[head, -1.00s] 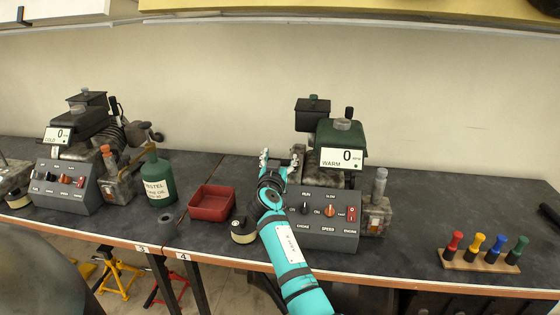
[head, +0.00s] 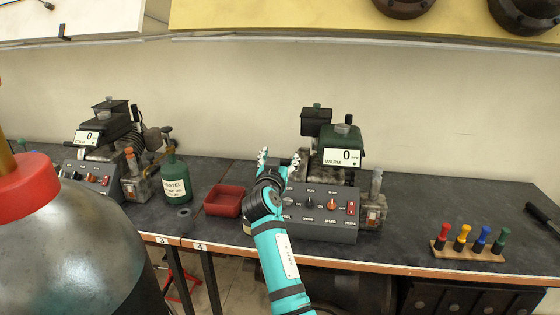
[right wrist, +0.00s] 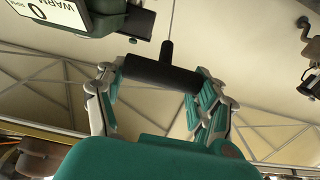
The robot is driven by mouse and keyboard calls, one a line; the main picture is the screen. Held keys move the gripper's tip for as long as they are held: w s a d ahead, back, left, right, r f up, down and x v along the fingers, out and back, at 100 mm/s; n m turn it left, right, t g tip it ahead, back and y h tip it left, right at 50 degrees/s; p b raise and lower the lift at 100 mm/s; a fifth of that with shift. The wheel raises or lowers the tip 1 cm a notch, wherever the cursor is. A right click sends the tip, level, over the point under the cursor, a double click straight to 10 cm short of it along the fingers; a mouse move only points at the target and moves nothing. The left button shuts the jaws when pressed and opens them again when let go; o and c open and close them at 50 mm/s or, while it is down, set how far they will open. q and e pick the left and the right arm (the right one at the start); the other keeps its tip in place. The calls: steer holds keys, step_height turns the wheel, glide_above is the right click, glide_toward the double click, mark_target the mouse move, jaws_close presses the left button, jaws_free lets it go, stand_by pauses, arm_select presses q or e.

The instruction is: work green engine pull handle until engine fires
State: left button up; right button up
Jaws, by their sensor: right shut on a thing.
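The green engine (head: 343,138) stands on the bench with a display reading 0 and WARM. Its black T-shaped pull handle (right wrist: 163,74) lies across my right gripper's fingers in the right wrist view, with a thin cord running up from it. My right gripper (head: 279,158) is shut on this handle, left of the engine in the head view. It also shows in the right wrist view (right wrist: 157,92). The handle cannot be made out in the head view. The grey control box (head: 318,226) with knobs and a red switch sits in front of the engine. My left gripper is out of view.
A red tray (head: 222,214) and a green oil bottle (head: 175,182) stand left of my right arm. A second engine (head: 103,135) is farther left. A rack of coloured-handled tools (head: 466,256) sits at right. A large red-and-grey rounded object (head: 80,260) fills the near left.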

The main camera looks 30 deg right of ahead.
steer(key=shift+w, duration=0.1)
steer(key=o, duration=1.7)
steer(key=shift+r, duration=0.3)
step_height(320, 180, up, 10)
steer(key=shift+f, duration=0.25)
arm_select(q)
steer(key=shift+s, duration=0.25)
arm_select(e)
steer(key=shift+f, duration=0.1)
